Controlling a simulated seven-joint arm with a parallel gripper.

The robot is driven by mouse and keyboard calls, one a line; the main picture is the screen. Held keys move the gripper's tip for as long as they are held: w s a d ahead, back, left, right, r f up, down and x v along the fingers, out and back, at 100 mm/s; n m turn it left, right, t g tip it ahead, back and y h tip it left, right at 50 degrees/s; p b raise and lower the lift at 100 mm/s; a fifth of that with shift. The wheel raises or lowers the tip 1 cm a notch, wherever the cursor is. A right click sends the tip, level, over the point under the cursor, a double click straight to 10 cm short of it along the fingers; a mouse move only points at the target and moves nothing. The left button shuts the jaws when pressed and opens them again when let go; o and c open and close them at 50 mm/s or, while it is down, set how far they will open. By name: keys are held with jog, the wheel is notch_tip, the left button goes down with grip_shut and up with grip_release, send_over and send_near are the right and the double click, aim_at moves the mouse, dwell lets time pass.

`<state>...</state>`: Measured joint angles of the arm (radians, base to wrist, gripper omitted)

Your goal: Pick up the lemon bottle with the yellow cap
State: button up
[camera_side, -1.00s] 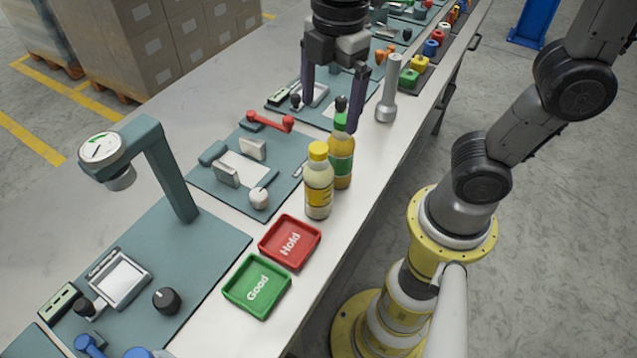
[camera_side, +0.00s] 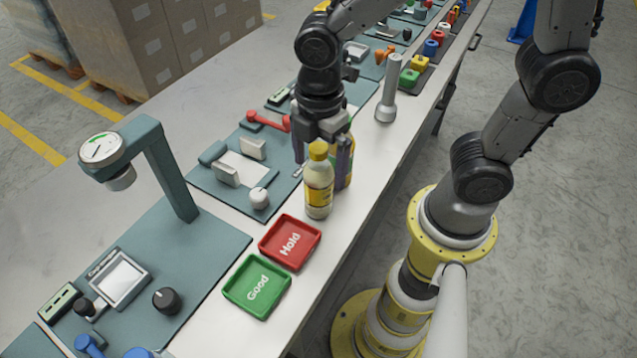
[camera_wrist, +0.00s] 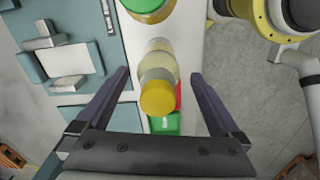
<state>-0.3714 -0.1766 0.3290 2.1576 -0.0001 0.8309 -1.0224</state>
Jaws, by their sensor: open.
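The lemon bottle (camera_side: 319,187) has a yellow cap and a pale yellow body with a yellow label. It stands upright on the white bench. In the wrist view the lemon bottle (camera_wrist: 158,92) appears between the fingers, with gaps at both sides. My gripper (camera_side: 322,167) is open, pointing down at the bottle from above and behind it in the side view. Its two fingers also show in the wrist view (camera_wrist: 160,75). A second bottle (camera_side: 348,170) with an amber body stands close behind, mostly hidden by my gripper.
A red Hold tray (camera_side: 290,243) and a green Good tray (camera_side: 257,287) lie in front of the bottle. A teal mat (camera_side: 222,192) with a white knob (camera_side: 259,197) is to the left. A grey cylinder (camera_side: 389,100) stands behind at right.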

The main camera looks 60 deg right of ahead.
jog(key=shift+w+d+f, duration=0.1)
jog(key=shift+f, duration=1.75)
grip_shut()
